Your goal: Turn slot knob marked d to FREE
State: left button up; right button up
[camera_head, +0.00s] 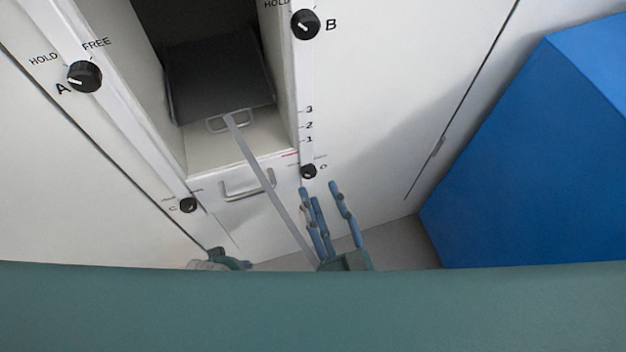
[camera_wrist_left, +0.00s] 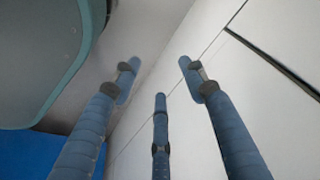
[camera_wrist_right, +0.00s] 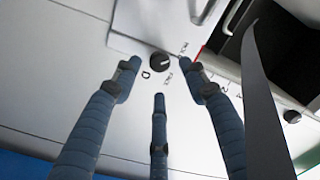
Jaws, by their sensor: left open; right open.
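The knob marked D (camera_head: 308,171) is small, round and black, low on the white cabinet front, with a small label on each side that I cannot read. It also shows in the right wrist view (camera_wrist_right: 160,62), with its letter beside it; I cannot tell which label its pointer faces. My right gripper (camera_head: 319,190) is open and empty, its blue fingers spread just below the knob in the head view. In the right wrist view its fingertips (camera_wrist_right: 158,68) lie either side of the knob; contact cannot be told. My left gripper (camera_wrist_left: 155,76) is open and empty, facing bare white panel.
Knobs A (camera_head: 85,76), B (camera_head: 305,25) and C (camera_head: 188,205) sit on the same front. A grey strip (camera_head: 262,180) runs from the dark tray's handle (camera_head: 228,121) down past my right gripper. A drawer handle (camera_head: 248,185) is left of knob D. A blue block (camera_head: 530,150) stands right.

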aim_at(310, 176)
jog(key=x, duration=0.4)
jog(key=shift+w+a, duration=0.15)
jog(key=shift+w, duration=0.25)
grip_shut()
